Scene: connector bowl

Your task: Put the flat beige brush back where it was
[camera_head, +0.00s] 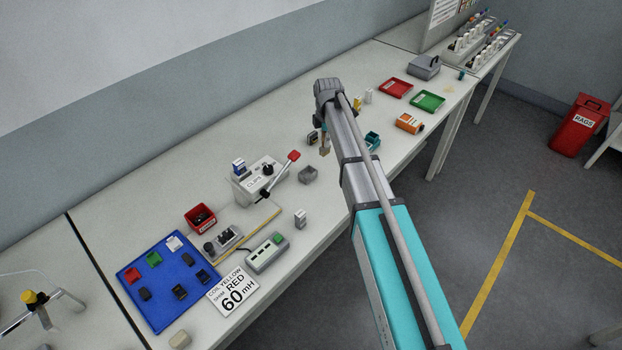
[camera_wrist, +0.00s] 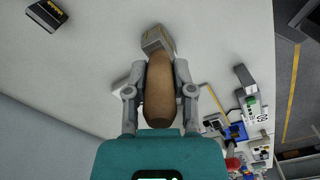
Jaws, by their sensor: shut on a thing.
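The flat beige brush (camera_wrist: 158,40) is held in my gripper (camera_wrist: 160,78). In the wrist view its brown wooden handle (camera_wrist: 159,98) lies between the two grey fingers, and its paler, blocky head points to the top of the picture. In the head view the beige end of the brush (camera_head: 324,150) shows just left of my arm, over the bench (camera_head: 262,325). My arm hides most of my gripper there. I cannot tell whether the brush touches the bench top.
A grey cup (camera_head: 308,174) is nearer. Right of my arm are a teal holder (camera_head: 372,140) and an orange box (camera_head: 408,123). The grey CLIPS press (camera_head: 262,180) with its red-tipped lever stands to the left.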

